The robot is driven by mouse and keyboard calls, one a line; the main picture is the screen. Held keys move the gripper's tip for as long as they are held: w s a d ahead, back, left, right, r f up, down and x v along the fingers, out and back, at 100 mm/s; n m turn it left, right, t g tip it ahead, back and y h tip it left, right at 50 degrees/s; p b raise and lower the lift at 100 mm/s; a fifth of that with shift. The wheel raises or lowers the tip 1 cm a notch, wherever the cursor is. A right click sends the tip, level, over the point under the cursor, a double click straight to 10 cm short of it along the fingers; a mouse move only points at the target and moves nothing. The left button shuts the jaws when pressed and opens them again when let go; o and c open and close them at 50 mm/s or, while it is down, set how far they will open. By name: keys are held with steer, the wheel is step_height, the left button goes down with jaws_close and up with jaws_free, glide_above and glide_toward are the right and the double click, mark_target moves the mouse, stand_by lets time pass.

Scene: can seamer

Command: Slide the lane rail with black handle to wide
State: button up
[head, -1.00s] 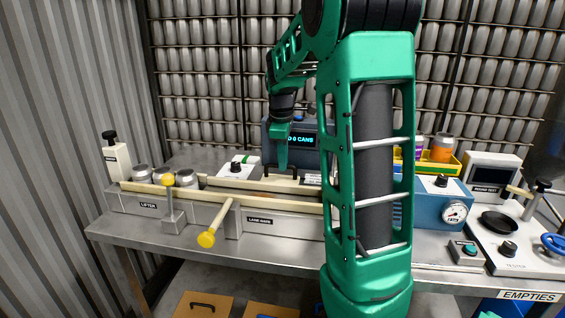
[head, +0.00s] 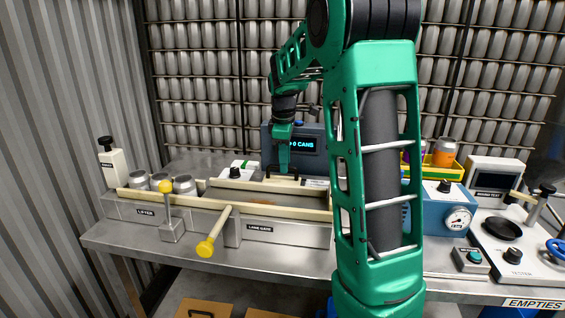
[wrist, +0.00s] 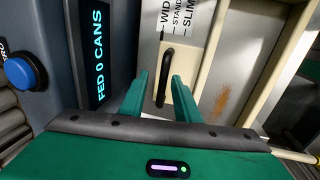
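The lane rail (head: 222,184) is a cream bar along the back of the can lane, with a black handle (head: 271,174) on it. In the wrist view the handle (wrist: 168,62) is a black bar on a cream block, beside a white plate (wrist: 184,22) lettered WIDE, STAND… and SLIM. My gripper (wrist: 158,76) is open, with one green finger on each side of the handle in that view. I cannot tell whether the fingers touch it or how deep they reach. In the head view my gripper (head: 284,170) points down at the handle.
The display reading 0 CANS (head: 303,143) stands close behind my gripper. A blue gauge box (head: 432,213) is right.

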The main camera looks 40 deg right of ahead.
step_height(320, 180, up, 10)
steer(key=s+a, duration=0.1)
steer(key=shift+a+r, duration=0.25)
steer(key=shift+s, duration=0.2)
stand_by(0.4)
steer(key=s+a+f+m, duration=0.3)
steer(key=s+f+m, duration=0.2)
steer(key=s, duration=0.6)
steer(key=s+a+f+m+g+y, duration=0.1)
steer(key=s+a+f+m, duration=0.2)
steer(key=s, duration=0.8)
steer(key=s+a+f+m, duration=0.4)
steer(key=s+f+m, duration=0.2)
steer(key=s, duration=0.5)
steer(key=shift+f+m+y, duration=0.4)
steer(key=shift+f, duration=0.4)
steer(key=shift+w+f+g, duration=0.25)
steer(key=shift+w+g, duration=0.05)
steer(key=shift+w, duration=0.25)
